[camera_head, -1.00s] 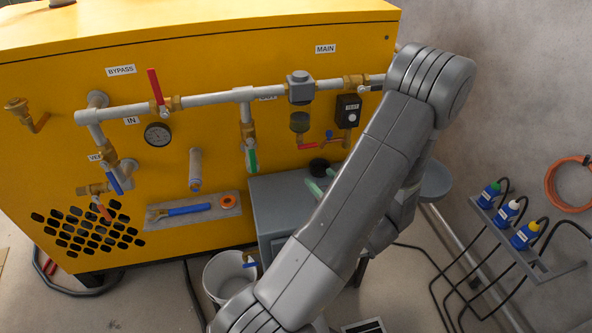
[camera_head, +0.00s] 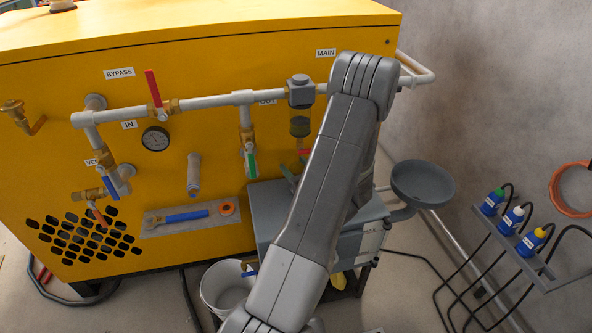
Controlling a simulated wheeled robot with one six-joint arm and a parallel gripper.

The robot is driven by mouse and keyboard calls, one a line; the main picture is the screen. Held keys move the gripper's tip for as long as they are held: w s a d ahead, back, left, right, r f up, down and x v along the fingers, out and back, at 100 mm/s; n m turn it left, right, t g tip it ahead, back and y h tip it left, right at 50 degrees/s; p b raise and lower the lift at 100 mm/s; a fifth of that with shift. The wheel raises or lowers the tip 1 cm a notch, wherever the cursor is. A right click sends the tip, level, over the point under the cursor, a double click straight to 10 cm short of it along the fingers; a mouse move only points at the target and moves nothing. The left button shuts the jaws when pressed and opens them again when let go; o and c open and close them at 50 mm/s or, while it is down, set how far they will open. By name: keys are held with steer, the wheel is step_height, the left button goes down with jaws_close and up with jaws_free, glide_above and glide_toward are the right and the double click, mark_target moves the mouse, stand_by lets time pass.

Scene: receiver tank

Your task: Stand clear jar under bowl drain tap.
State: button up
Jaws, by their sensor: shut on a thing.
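The filter bowl (camera_head: 300,125) hangs under a grey head on the pipe, left of my arm. Its red-handled drain tap (camera_head: 304,152) shows just below it, partly covered by my arm. Below the tap is the top of a grey cabinet (camera_head: 268,199). My gripper (camera_head: 292,174) is mostly hidden behind my forearm; only greenish finger parts show, low over the cabinet top and just left of below the tap. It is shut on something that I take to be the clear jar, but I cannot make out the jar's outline.
A grey round dish (camera_head: 422,184) sticks out right of the cabinet. A white bucket (camera_head: 226,285) stands on the floor at its left. A tool shelf (camera_head: 190,219) is on the yellow housing (camera_head: 60,150). Bottles on a rack (camera_head: 515,240) are at the right.

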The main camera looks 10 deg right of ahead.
steer(key=shift+f, duration=0.25)
steer(key=o, duration=1.1)
steer(key=shift+r, duration=0.2)
steer(key=shift+s+d, duration=0.1)
steer(key=shift+s, duration=0.1)
steer(key=p+v, duration=0.1)
steer(key=v, duration=1)
steer(key=shift+s, duration=0.35)
